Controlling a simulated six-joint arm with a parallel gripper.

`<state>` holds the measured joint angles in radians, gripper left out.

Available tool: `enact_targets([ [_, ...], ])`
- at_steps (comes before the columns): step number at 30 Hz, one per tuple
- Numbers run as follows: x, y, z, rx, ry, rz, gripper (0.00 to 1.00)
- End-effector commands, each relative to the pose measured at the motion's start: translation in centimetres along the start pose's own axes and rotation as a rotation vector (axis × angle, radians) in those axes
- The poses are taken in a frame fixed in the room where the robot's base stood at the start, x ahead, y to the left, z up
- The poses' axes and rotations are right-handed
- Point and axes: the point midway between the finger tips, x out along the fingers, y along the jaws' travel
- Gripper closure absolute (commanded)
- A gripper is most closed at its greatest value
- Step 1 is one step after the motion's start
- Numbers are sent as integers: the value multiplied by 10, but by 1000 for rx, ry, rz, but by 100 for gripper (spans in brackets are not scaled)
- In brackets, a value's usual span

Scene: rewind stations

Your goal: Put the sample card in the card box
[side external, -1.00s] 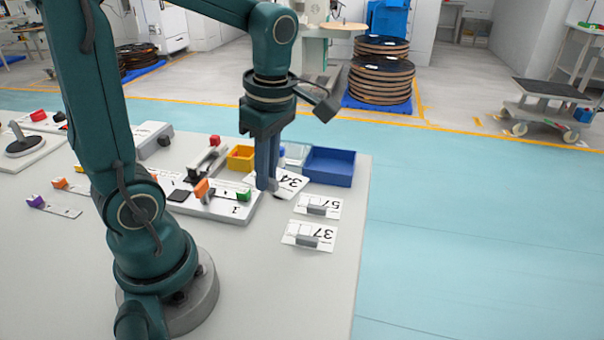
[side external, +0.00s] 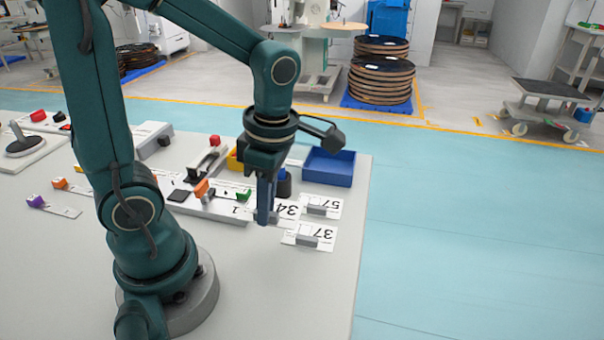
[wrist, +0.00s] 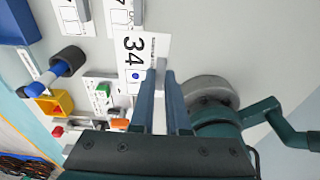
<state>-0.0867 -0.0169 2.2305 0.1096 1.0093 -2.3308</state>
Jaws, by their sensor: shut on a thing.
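The sample card is a white card printed 34 (side external: 287,209); it also shows in the wrist view (wrist: 133,52). My gripper (side external: 266,219) points down and is shut on this card near its edge, with the fingers hiding part of it. I cannot tell whether the card touches the table. An open blue box (side external: 329,167), which seems to be the card box, stands behind and to the right of my gripper. Its inside is only partly visible.
Cards printed 57 (side external: 318,206) and 37 (side external: 309,238), each with a grey block, lie to the right. A white fixture (side external: 218,207) is left of my gripper. The front table is clear.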

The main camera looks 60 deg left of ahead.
Motion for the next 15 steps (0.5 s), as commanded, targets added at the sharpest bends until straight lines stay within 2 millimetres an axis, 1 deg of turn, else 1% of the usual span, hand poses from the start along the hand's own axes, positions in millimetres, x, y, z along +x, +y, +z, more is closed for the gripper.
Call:
enact_targets([
  [1, 5, -7, 7, 11, 3, -3, 100],
  [9, 28, -35, 46, 8, 3, -2, 100],
  [12, 34, -41, 57, 5, 2, -1, 100],
  [15, 36, -45, 62, 1, 1, 0, 100],
])
